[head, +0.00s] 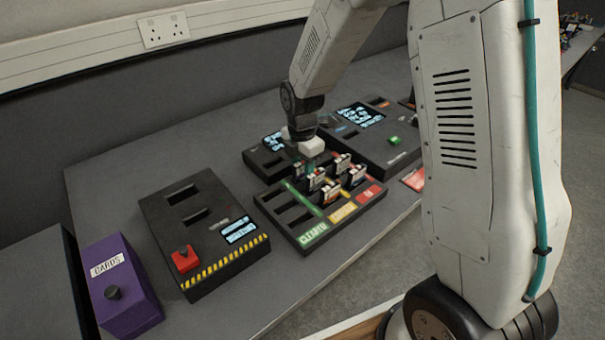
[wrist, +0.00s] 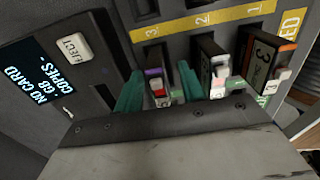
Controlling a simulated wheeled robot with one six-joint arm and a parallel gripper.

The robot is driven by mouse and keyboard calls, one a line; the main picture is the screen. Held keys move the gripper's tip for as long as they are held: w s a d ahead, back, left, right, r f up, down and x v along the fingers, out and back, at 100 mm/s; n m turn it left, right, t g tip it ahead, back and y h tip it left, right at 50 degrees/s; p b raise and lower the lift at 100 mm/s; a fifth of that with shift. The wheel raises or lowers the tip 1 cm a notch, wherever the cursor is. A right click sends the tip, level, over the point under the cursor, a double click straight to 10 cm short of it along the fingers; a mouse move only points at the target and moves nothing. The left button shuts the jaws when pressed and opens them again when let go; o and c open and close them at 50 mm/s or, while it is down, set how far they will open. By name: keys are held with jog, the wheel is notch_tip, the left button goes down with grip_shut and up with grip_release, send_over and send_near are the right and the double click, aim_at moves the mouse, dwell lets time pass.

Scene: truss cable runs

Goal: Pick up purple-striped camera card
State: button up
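The purple-striped camera card (wrist: 154,82) stands upright in a slot of the black card tray, seen in the wrist view. It has a dark body, a purple band on top and a red and white end. My gripper (wrist: 160,72) has its two teal fingers on either side of this card, with a small gap showing on each side. In the head view my gripper (head: 311,158) is low over the back of the tray (head: 302,248), and the purple stripe cannot be made out there.
Other cards stand close by: a white-and-black one (wrist: 213,66) and an orange-striped one (wrist: 268,62). A reader with a screen and EJECT button (wrist: 74,47) is beside them. A black box with a red button (head: 185,258) and a purple CARDS box (head: 118,285) stand left.

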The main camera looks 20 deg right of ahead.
grip_shut()
